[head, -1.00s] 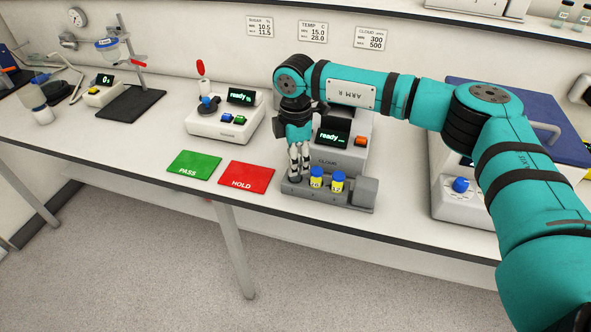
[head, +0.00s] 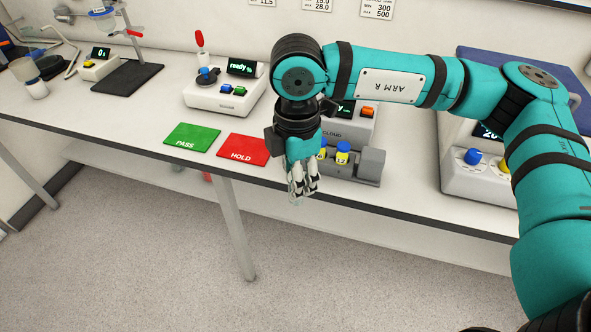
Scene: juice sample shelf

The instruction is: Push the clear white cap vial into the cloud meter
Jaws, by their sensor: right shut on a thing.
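The cloud meter (head: 358,130) is a grey box labelled CLOUD, with a dark screen and an orange button, partly behind my right arm. My right gripper (head: 302,190) points down in front of it, by the table's front edge. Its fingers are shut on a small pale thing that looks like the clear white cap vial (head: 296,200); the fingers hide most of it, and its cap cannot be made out. My left gripper is not in view.
A grey rack (head: 366,179) with blue-capped yellow vials (head: 342,153) stands in front of the meter, partly hidden by my gripper. Red HOLD (head: 243,149) and green PASS (head: 192,138) mats lie to the left. A white device (head: 225,95) stands behind them. Another machine (head: 455,180) stands right.

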